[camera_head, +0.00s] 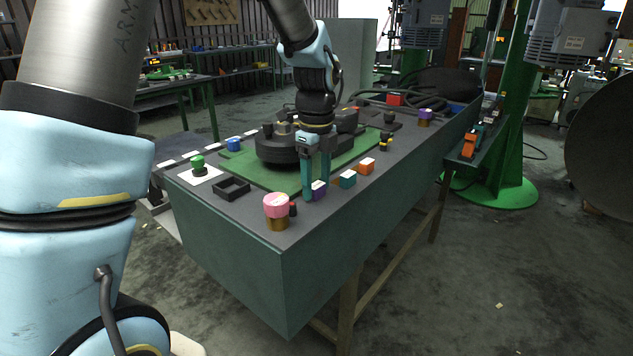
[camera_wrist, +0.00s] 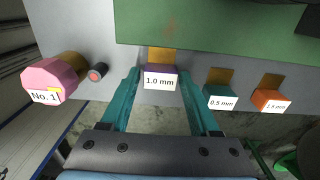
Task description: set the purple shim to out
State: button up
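The purple shim (camera_head: 319,187), labelled "1.0 mm", sits near the front edge of the bench. In the wrist view the purple shim (camera_wrist: 160,79) lies between my fingers, with a brown-gold strip (camera_wrist: 161,56) behind it. My gripper (camera_head: 316,188) points down at it, one teal finger on each side. In the wrist view my gripper (camera_wrist: 159,76) is open, with a narrow gap showing on both sides of the shim. The head view partly hides the shim behind a finger.
A teal "0.5 mm" block (camera_wrist: 220,97) and an orange "1.5 mm" block (camera_wrist: 270,100) stand to the right. A pink "No. 1" knob (camera_wrist: 50,80) and a small red-topped button (camera_wrist: 97,72) stand to the left. A green mat (camera_wrist: 220,25) lies behind.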

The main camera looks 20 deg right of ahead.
grip_shut()
dwell(0.4)
